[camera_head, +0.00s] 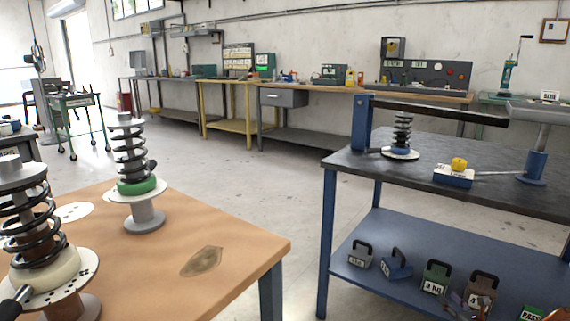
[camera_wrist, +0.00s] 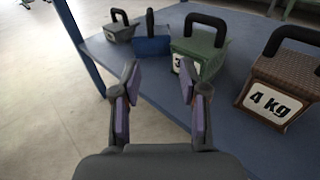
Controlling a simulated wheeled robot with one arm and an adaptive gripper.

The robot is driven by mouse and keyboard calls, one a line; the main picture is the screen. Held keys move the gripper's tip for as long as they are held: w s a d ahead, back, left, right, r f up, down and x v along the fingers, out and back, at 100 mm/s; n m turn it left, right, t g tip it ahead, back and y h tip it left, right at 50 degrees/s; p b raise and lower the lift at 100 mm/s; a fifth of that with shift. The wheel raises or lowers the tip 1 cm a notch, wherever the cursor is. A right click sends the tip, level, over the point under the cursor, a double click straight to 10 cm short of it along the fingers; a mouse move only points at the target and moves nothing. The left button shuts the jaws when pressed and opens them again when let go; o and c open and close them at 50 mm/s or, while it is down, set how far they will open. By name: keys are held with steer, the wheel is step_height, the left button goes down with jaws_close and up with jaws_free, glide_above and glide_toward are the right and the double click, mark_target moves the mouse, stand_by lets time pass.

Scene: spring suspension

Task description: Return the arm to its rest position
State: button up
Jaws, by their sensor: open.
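My gripper (camera_wrist: 158,85) is open in the wrist view, with nothing between its two fingers. It points toward the blue lower shelf (camera_wrist: 95,45) of the dark-topped bench. Beyond the fingertips stand a grey weight (camera_wrist: 121,31), a blue weight (camera_wrist: 150,47) and a green weight (camera_wrist: 205,52). A brown weight (camera_wrist: 275,85) marked 4 kg stands to the right. The right fingertip overlaps the green weight in the picture; I cannot tell whether they touch. In the head view, dark and orange parts low at the right, by the brown weight (camera_head: 484,283), may be my gripper.
The dark benchtop (camera_head: 450,200) carries a spring on a white disc (camera_head: 401,153) and a dark beam (camera_head: 440,111) above. A wooden table (camera_head: 150,260) with two spring stands fills the lower left. Open floor (camera_head: 245,190) lies between table and bench.

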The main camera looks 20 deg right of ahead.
steer(key=w+a+r+m+g+p, duration=0.25)
steer(key=w+r+m+p, duration=0.2)
steer(key=r, duration=0.35)
steer(key=w+a+r+m+g+p, duration=0.1)
steer(key=w+a+r+m+p, duration=0.25)
steer(key=w+r, duration=0.35)
steer(key=s+a+r+m+g+h+p, duration=0.15)
steer(key=a+r+m+g+p, duration=0.35)
steer(key=a+r+m+p, duration=0.75)
steer(key=s+a+r+m+g+y+p, duration=0.2)
steer(key=s+a+r+m+g+p, duration=0.5)
steer(key=s+a+r, duration=1.15)
steer(key=s+a+r+m+g+p, duration=0.1)
steer(key=s+a+r+m+p, duration=0.2)
steer(key=s+a, duration=0.4)
steer(key=s+a+r+m+g+y+p, duration=0.1)
steer(key=s+a+r+p, duration=0.5)
steer(key=s, duration=0.9)
step_height(320, 180, up, 2)
steer(key=a+m+g, duration=0.1)
steer(key=a+m, duration=0.1)
steer(key=shift+r+m, duration=0.2)
steer(key=shift+m, duration=0.15)
steer(key=shift+y, duration=0.25)
